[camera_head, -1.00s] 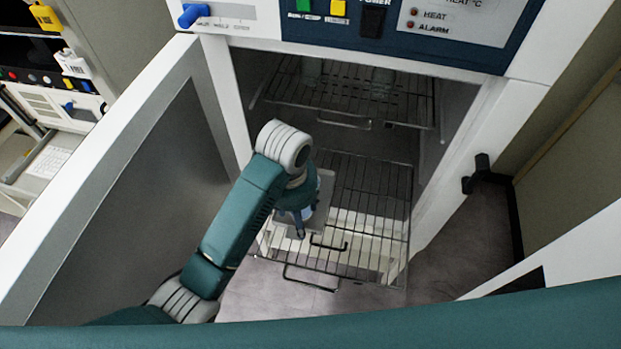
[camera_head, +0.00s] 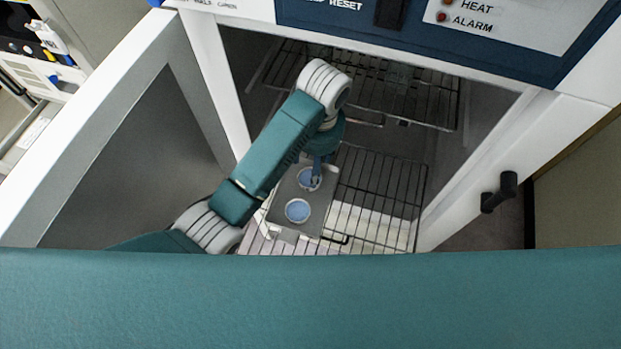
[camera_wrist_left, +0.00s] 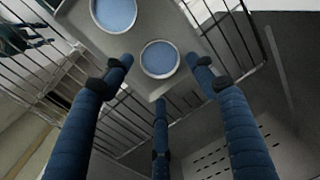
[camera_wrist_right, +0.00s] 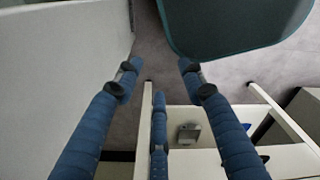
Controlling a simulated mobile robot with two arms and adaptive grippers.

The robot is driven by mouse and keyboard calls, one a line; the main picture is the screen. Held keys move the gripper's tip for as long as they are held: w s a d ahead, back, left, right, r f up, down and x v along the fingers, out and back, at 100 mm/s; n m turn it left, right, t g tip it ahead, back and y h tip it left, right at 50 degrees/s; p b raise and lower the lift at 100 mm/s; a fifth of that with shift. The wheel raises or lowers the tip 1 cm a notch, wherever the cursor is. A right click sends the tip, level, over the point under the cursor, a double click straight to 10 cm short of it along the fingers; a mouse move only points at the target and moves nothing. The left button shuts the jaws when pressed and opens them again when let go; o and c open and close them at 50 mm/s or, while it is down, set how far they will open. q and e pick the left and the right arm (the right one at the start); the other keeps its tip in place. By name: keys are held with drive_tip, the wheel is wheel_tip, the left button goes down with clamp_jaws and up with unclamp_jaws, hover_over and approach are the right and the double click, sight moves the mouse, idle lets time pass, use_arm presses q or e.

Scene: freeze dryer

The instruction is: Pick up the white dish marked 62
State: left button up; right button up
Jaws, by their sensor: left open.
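Two round white dishes with blue contents lie on a grey tray on the lower wire shelf. In the head view the near dish (camera_head: 298,210) is in clear sight, and the far dish (camera_head: 309,178) is partly covered by my left gripper (camera_head: 318,172). In the left wrist view one dish (camera_wrist_left: 160,59) lies between and just beyond the open fingers of my left gripper (camera_wrist_left: 160,85). The other dish (camera_wrist_left: 115,14) is at the top edge. I cannot read the mark 62 on either. My right gripper (camera_wrist_right: 155,80) is open and empty, away from the dryer shelves.
The grey tray (camera_head: 279,217) rests on the lower wire shelf (camera_head: 380,195). An upper wire shelf (camera_head: 400,95) is above it. The open dryer door (camera_head: 125,150) stands left, and the frame with a black latch (camera_head: 500,192) stands right.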

sight(310, 176)
use_arm(q)
drive_tip(key=shift+f, duration=0.55)
drive_tip(key=f, duration=0.1)
drive_tip(key=f+p, duration=0.1)
drive_tip(key=f, duration=0.1)
drive_tip(key=f+p, duration=0.1)
drive_tip(key=shift+w+a+f, duration=0.15)
drive_tip(key=shift+a+f, duration=0.1)
drive_tip(key=shift+f, duration=0.2)
drive_tip(key=c, duration=0.9)
use_arm(e)
drive_tip(key=shift+w+r, duration=0.25)
drive_tip(key=shift+r, duration=0.4)
drive_tip(key=shift+w+r, duration=0.25)
drive_tip(key=shift+r, duration=0.35)
